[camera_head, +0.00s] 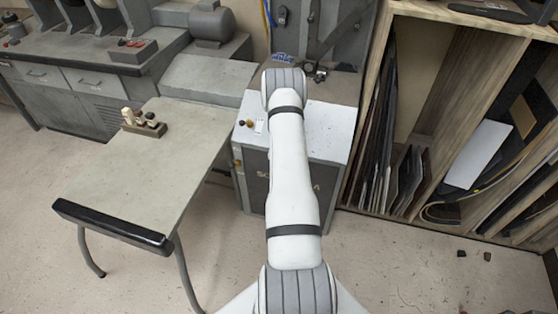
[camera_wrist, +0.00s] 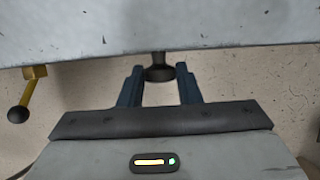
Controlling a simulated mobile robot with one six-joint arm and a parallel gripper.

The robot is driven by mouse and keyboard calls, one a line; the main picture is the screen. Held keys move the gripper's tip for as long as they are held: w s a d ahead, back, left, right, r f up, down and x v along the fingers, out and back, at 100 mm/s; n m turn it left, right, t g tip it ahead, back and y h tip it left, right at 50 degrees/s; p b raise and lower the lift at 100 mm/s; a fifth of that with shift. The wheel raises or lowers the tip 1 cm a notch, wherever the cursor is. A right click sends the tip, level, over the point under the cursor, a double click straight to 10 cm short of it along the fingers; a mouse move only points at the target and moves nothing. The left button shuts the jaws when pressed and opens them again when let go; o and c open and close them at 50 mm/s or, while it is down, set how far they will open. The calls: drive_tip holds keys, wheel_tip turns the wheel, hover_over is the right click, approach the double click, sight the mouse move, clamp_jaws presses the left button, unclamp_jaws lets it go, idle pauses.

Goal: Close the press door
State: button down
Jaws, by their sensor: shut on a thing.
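In the wrist view, the two dark blue fingers of my gripper (camera_wrist: 160,77) stand either side of a dark round knob (camera_wrist: 159,72) and are shut on it. The knob sits just below the edge of a pale grey, scuffed panel (camera_wrist: 160,25). I cannot tell whether this panel is the press door. In the head view, the press (camera_head: 335,122) is a cabinet with a pale top and a dark, lettered front (camera_head: 256,180). My arm hides its middle and my gripper, and I cannot tell how far the door is open.
A brass lever with a black ball (camera_wrist: 18,114) is left of my gripper. A grey table (camera_head: 150,170) with a small block of knobs stands left of the press. A wooden rack (camera_head: 450,60) of sheets stands right. Dark scraps lie on the floor at right.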

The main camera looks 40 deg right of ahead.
drive_tip(key=shift+w+d+r, duration=0.15)
drive_tip(key=shift+d, duration=0.15)
drive_tip(key=c, duration=1.3)
unclamp_jaws()
drive_tip(key=shift+f, duration=0.2)
drive_tip(key=shift+o, duration=1.1)
drive_tip(key=shift+a, duration=0.1)
drive_tip(key=shift+r, duration=0.1)
drive_tip(key=v, duration=0.7)
drive_tip(key=shift+a+r, duration=0.25)
drive_tip(key=shift+r, duration=0.05)
